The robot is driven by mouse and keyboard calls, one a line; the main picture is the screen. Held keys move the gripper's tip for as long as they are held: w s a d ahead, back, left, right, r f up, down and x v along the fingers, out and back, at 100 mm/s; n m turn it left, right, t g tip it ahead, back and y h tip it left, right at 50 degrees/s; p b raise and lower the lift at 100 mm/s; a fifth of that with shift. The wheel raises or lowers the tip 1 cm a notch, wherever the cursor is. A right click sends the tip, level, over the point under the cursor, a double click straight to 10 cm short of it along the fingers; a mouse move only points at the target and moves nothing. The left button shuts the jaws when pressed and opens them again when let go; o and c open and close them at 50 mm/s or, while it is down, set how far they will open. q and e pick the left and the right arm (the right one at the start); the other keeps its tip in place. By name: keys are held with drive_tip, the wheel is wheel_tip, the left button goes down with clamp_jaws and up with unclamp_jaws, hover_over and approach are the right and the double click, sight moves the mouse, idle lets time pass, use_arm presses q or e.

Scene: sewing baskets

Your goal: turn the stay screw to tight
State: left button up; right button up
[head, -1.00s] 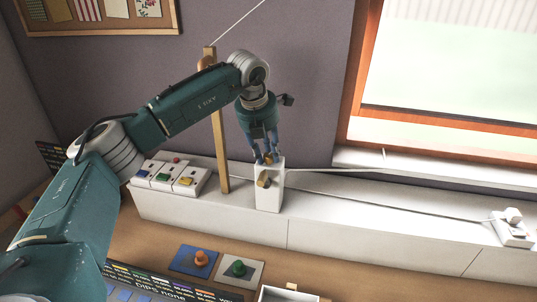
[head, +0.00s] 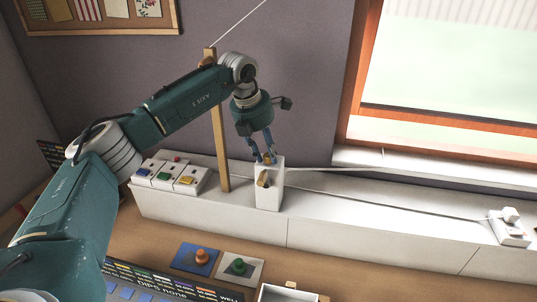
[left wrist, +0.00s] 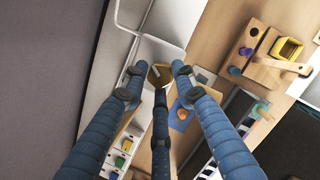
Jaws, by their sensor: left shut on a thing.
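A white block (head: 270,196) stands on the white ledge by the wall. A small brass-coloured screw head, which I take for the stay screw (head: 267,158), sits on its top. My left gripper (head: 263,158) comes down on it from above, with its blue fingers shut around it. In the left wrist view the brown screw head (left wrist: 160,76) shows between the fingertips of my left gripper (left wrist: 158,72). A second brown knob (head: 263,180) is on the block's front face. The fingers partly hide the screw, and no tight mark is readable. My right gripper is out of view.
A wooden post (head: 220,140) stands just left of the block. A white cord (head: 390,204) runs along the ledge to a white fitting (head: 510,228). A switch box (head: 170,176) stands at left. Orange (head: 201,255) and green (head: 239,266) knobs sit on tiles in front.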

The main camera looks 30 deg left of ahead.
use_arm(q)
drive_tip(key=shift+m+h+p, duration=0.4)
drive_tip(key=shift+m+p, duration=0.1)
drive_tip(key=shift+m, duration=0.5)
drive_tip(key=shift+m+g, duration=0.3)
drive_tip(key=shift+m, duration=0.2)
drive_tip(key=shift+m+p, duration=0.65)
drive_tip(key=shift+m, duration=0.05)
drive_tip(key=shift+w+f+m+g+h+p, duration=0.1)
drive_tip(key=shift+m+g+h+p, duration=0.25)
drive_tip(key=shift+m, duration=0.65)
